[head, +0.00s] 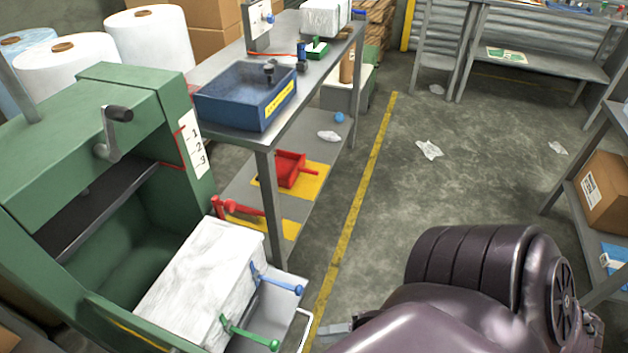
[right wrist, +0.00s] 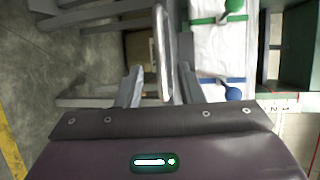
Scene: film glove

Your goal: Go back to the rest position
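My right gripper (right wrist: 159,72) is open in the right wrist view, its two grey fingers apart. A pale bar handle (right wrist: 161,48) shows between the fingers, with a gap on each side; I cannot tell how far it lies beyond the tips. In the head view my right arm fills the lower right and a grey finger (head: 338,328) points left, close to the handle (head: 304,330) of the open grey drawer or tray (head: 285,318). My left gripper is in neither view.
A green press (head: 125,200) holds a white wrapped block (head: 205,275) with blue and green straps at the left. A grey workbench (head: 325,75) carries a blue bin (head: 245,100). Shelves (head: 585,190) stand at the right. The middle floor is mostly clear, with crumpled film (head: 429,150).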

